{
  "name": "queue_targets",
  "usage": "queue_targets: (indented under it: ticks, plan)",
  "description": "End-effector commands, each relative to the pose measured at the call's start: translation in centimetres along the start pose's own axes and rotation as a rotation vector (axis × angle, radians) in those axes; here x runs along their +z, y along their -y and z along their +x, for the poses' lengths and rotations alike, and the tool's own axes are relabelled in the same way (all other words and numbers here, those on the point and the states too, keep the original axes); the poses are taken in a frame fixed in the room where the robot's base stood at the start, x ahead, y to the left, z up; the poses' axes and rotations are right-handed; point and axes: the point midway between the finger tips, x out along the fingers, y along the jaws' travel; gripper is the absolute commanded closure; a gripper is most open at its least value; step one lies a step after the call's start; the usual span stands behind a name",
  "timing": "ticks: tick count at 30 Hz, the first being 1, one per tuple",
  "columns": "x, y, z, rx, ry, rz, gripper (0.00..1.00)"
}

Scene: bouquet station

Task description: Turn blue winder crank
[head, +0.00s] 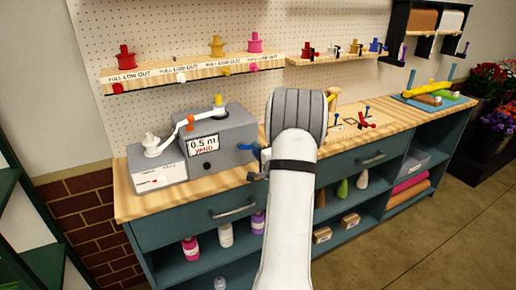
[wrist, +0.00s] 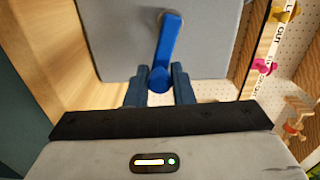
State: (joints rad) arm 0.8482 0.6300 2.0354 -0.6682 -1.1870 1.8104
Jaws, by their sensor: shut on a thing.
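The blue winder crank (wrist: 168,45) sticks out from the side of the grey winder box in the wrist view, with its round knob end between my fingers. My gripper (wrist: 160,88) is shut on that knob end, one dark finger on each side. In the head view my gripper (head: 259,163) is at the right side of the grey winder box (head: 228,132), and a small blue part of the crank (head: 252,147) shows beside it. My arm hides much of that area. The box has a display reading 0.5 and a white spool at its left.
The wooden counter (head: 230,195) runs under the winder, with drawers and shelves below. A shelf (head: 190,80) with colored spools hangs on the pegboard behind. Small tools and a red item (head: 367,124) lie on the counter to the right of my arm.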

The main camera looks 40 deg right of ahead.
Motion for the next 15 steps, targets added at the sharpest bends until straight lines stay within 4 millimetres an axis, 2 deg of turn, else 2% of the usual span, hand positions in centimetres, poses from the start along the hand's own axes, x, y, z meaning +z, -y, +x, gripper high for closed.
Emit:
queue_targets:
  ticks: [6,15]
  plan:
    - [0.34,-0.79,-0.08,0.007,0.003,0.107,1.00]
    - [0.50,-1.07,-0.07,0.007,0.003,0.169,1.00]
